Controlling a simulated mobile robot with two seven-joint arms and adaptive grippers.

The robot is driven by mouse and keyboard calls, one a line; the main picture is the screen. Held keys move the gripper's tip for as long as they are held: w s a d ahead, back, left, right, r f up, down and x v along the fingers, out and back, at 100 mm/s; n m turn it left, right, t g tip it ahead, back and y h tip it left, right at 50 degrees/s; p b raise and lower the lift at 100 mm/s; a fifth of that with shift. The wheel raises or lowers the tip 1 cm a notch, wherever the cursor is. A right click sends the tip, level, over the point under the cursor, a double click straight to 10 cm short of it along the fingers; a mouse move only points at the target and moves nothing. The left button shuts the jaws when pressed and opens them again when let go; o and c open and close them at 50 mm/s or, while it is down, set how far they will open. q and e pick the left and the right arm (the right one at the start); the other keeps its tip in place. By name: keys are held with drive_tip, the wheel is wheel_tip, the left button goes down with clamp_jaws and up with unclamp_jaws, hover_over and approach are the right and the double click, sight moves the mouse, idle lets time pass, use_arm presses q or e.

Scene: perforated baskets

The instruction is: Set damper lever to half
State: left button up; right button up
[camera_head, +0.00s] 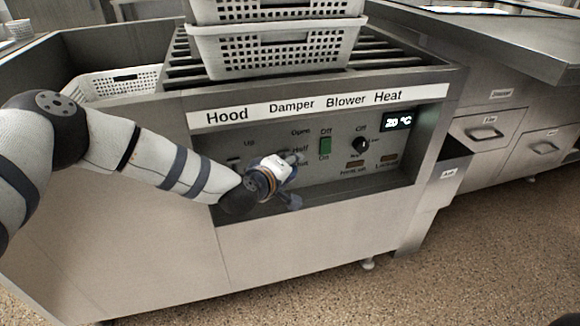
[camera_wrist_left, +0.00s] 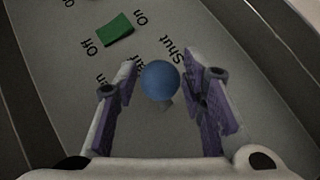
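The damper lever's blue ball knob (camera_wrist_left: 160,80) shows in the left wrist view, near the "Shut" and partly covered "Half" labels; its exact setting is hard to tell. My left gripper (camera_wrist_left: 160,68) is open, with a purple-lined finger on each side of the knob and narrow gaps visible. In the head view my left gripper (camera_head: 295,181) is at the control panel (camera_head: 222,140), below the "Damper" label (camera_head: 291,104), and it hides the lever there. My right gripper is not in view.
The green blower switch (camera_head: 325,146) and the black heat knob (camera_head: 360,145) are right of the gripper. A display (camera_head: 398,122) reads a temperature. Perforated baskets (camera_head: 270,50) are stacked on the slatted top, and another basket (camera_head: 112,85) sits at left. A ledge runs below the panel.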

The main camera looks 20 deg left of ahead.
use_arm(q)
drive_tip(key=v, duration=1.2)
